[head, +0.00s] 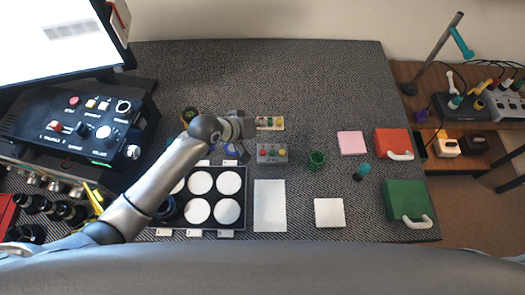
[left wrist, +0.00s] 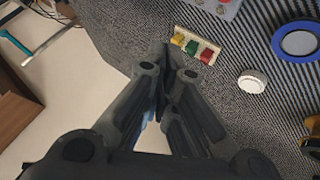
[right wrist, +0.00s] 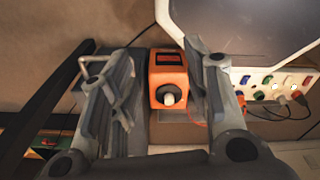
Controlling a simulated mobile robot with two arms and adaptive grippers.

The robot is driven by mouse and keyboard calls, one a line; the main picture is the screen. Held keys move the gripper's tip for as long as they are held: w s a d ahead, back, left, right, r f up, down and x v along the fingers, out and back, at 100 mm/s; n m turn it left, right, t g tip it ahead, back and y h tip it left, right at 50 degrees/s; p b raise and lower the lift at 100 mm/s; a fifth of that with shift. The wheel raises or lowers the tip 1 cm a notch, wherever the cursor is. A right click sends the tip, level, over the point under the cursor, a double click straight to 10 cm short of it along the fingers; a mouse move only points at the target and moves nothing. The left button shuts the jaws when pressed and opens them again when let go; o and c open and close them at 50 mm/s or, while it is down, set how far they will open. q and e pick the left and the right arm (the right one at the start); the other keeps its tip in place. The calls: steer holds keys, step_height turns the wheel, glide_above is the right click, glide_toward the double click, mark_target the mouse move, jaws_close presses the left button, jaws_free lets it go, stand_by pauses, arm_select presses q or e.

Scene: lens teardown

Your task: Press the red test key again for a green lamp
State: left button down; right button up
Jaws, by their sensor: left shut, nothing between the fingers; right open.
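A small pale strip (head: 278,127) with red, green and yellow keys lies on the grey mat. In the left wrist view its red key (left wrist: 207,56) is at the end away from my fingers, beyond the green and yellow ones. A grey box (head: 272,160) with red, yellow and green round tops stands just in front of the strip; I cannot tell whether any is lit. My left gripper (left wrist: 162,55) is shut and empty, beside the strip's yellow end in that view; contact cannot be told. My right gripper (right wrist: 153,58) is open, with nothing between its fingers.
An orange device (right wrist: 168,78) with a dark red screen shows beyond my right fingers. Near the strip are a blue-ringed disc (left wrist: 299,42), a white round piece (left wrist: 252,81) and a green cup (head: 316,160). A compartment tray (head: 243,201) lies in front.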

arm_select(q)
steer(key=f+b, duration=0.2)
steer(key=b, duration=0.5)
glide_above(260, 152)
steer(key=f, duration=0.4)
steer(key=shift+w+f, duration=0.15)
steer(key=shift+w, duration=0.25)
step_height(260, 152, down, 2)
steer(key=shift+b, duration=0.35)
arm_select(e)
step_height(260, 152, down, 8)
steer(key=shift+w, duration=0.3)
steer(key=shift+d, duration=0.15)
steer(key=shift+w, duration=0.2)
arm_select(q)
steer(key=shift+f, duration=0.15)
steer(key=shift+f, duration=0.3)
arm_select(e)
steer(key=shift+a, duration=0.2)
